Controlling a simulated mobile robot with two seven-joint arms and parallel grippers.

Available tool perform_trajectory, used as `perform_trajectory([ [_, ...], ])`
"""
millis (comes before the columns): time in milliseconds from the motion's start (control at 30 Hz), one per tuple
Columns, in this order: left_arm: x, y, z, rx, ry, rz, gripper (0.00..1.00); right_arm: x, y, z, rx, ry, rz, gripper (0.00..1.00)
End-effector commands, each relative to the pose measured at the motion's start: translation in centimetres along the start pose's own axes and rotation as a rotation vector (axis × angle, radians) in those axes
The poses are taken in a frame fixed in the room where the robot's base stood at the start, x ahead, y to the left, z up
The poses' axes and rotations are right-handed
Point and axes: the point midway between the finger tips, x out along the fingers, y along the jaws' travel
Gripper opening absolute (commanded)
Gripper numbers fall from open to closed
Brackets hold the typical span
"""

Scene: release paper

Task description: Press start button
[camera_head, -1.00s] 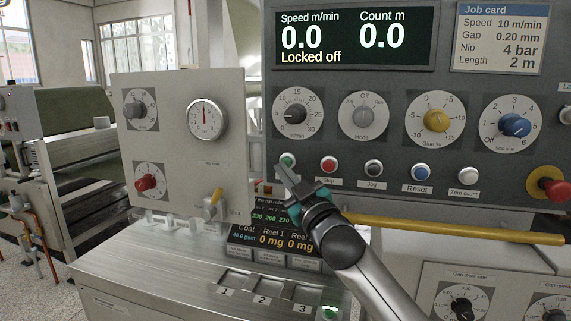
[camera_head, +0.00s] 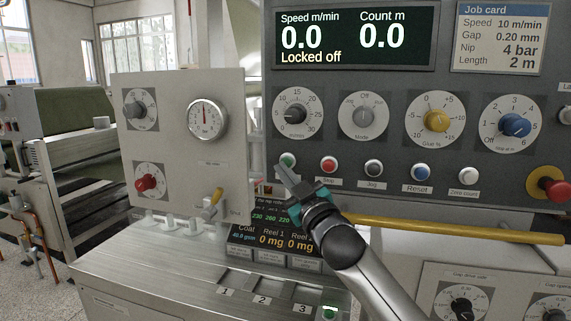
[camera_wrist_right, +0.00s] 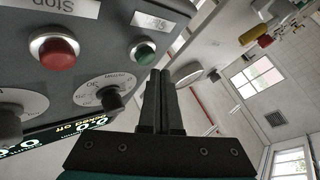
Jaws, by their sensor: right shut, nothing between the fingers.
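The green start button (camera_head: 288,160) is at the left end of the button row on the dark panel. It also shows in the right wrist view (camera_wrist_right: 144,53), just left of and beyond the fingertips. My right gripper (camera_head: 282,168) is shut and empty, its fingertips just below the green button in the head view. I cannot tell whether they touch it; the button's own label is hidden behind the fingers in the head view. The display (camera_head: 353,38) reads "Locked off" with speed 0.0 and count 0.0. My left gripper is not in view.
The red Stop button (camera_head: 328,164) is right beside the green one, then the Jog button (camera_head: 373,168). A red emergency knob (camera_head: 548,184) is at far right. A yellow bar (camera_head: 455,229) runs below the panel. A grey panel (camera_head: 230,150) stands to the left.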

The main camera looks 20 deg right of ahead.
Motion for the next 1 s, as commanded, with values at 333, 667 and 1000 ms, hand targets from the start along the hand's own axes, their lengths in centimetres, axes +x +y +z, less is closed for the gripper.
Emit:
perform_trajectory([
  [333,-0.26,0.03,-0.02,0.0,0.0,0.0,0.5,0.59,0.44,0.43,0.0,0.0,0.0,0.0],
  [667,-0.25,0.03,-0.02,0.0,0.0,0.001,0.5,0.61,0.45,0.43,0.0,0.0,0.0,0.0],
  [1000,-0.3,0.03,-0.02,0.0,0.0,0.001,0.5,0.89,0.65,0.59,0.0,0.001,0.0,0.0],
])
